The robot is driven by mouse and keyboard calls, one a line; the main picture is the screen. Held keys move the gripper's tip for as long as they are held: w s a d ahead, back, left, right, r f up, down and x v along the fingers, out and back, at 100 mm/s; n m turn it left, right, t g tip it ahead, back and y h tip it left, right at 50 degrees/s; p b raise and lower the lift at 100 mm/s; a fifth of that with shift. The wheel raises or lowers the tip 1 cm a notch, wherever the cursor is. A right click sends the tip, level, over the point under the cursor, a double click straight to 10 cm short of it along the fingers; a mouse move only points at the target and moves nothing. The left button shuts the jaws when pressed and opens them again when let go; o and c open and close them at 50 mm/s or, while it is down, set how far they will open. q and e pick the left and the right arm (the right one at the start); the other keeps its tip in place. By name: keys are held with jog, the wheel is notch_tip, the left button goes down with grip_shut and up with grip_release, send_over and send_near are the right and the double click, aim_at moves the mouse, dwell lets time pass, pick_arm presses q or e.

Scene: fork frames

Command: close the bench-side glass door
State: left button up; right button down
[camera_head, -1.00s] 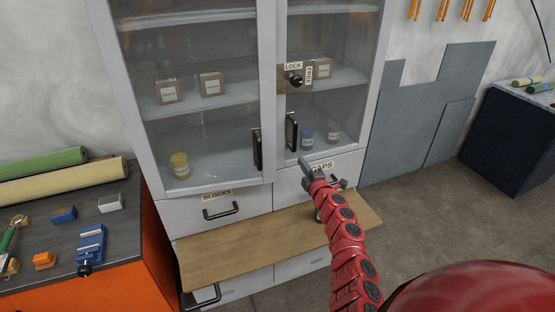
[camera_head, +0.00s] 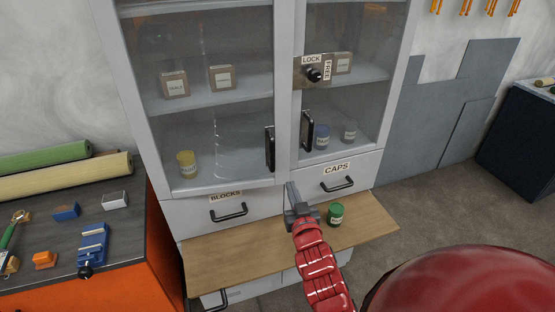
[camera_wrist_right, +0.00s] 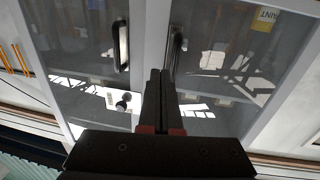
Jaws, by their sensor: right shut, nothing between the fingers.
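The bench-side glass door (camera_head: 222,125) is the left door of the grey cabinet, with a black upright handle (camera_head: 270,149). Its lower edge sits forward of the right door's, so it looks slightly ajar. My right gripper (camera_head: 291,188) is shut and empty, in front of the cabinet, low between the two doors and just right of the left handle's lower end. In the right wrist view the shut fingers (camera_wrist_right: 160,88) point at the seam between the doors; the bench-side handle (camera_wrist_right: 175,52) stands right of them, apart as far as I can tell. My left gripper is out of view.
The right glass door (camera_head: 345,110) has a handle (camera_head: 307,130) and a lock knob (camera_head: 314,75). Below are drawers and a wooden board (camera_head: 225,258) with a green jar (camera_head: 336,213) beside my gripper. An orange bench (camera_head: 165,255) stands left.

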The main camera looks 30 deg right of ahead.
aim_at(280, 153)
jog(key=p+x, duration=0.2)
jog(key=x, duration=0.2)
jog(key=p+x, duration=0.2)
jog(key=x, duration=0.2)
jog(key=p+x, duration=0.2)
jog(key=x, duration=0.2)
jog(key=shift+w+d+r, duration=0.15)
jog(key=shift+w+r, duration=0.05)
jog(key=shift+r, duration=0.1)
jog(key=shift+w+d+f+p, duration=0.2)
jog(key=shift+w+p, duration=0.2)
jog(key=shift+w, duration=0.2)
jog(key=b+x, duration=0.1)
jog(key=x, duration=0.1)
jog(key=b+x, duration=0.2)
jog(key=x, duration=0.1)
jog(key=shift+w+d+f, duration=0.1)
jog(key=shift+w+f, duration=0.1)
jog(key=shift+w, duration=0.15)
jog(key=shift+w+d+r, duration=0.1)
jog(key=shift+w+r, duration=0.05)
jog(key=shift+s, duration=0.2)
